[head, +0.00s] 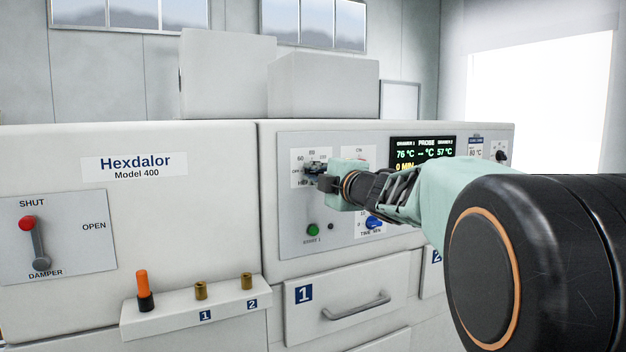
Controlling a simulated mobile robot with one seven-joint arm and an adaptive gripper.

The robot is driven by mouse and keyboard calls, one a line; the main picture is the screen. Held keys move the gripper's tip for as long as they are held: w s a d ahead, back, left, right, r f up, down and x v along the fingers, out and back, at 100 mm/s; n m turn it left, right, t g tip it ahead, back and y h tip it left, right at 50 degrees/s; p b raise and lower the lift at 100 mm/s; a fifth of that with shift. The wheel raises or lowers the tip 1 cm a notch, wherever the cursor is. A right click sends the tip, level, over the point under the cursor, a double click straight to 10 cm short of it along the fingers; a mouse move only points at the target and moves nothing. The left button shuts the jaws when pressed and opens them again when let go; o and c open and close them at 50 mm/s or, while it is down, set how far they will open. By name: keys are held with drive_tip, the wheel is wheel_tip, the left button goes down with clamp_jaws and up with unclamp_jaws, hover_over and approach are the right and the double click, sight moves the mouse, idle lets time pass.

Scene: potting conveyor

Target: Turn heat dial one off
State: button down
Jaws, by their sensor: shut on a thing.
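Heat dial one (314,168) is a dark knob on the upper left of the grey control panel, with a white scale plate around it. My gripper (318,180) is at the dial, shut on it, and reaches in from the right. The gripper and wrist cover the lower right of the dial and part of its scale, so the exact dial setting cannot be read. "OFF" is partly visible at the left of the scale. The display (422,151) shows 76 °C on the left, 57 °C on the right and 0 MIN below.
A green button (313,230) and a blue time knob (373,222) sit below my wrist. A drawer handle (356,306) sticks out lower down. At left are the red-tipped damper lever (34,243) and an orange plug (143,284) on a ledge.

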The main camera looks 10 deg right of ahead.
drive_tip(key=shift+f+n, duration=0.15)
drive_tip(key=shift+n, duration=0.45)
drive_tip(key=c, duration=2)
unclamp_jaws()
drive_tip(key=v, duration=0.7)
drive_tip(key=shift+s+d, duration=0.1)
drive_tip(key=shift+s, duration=0.15)
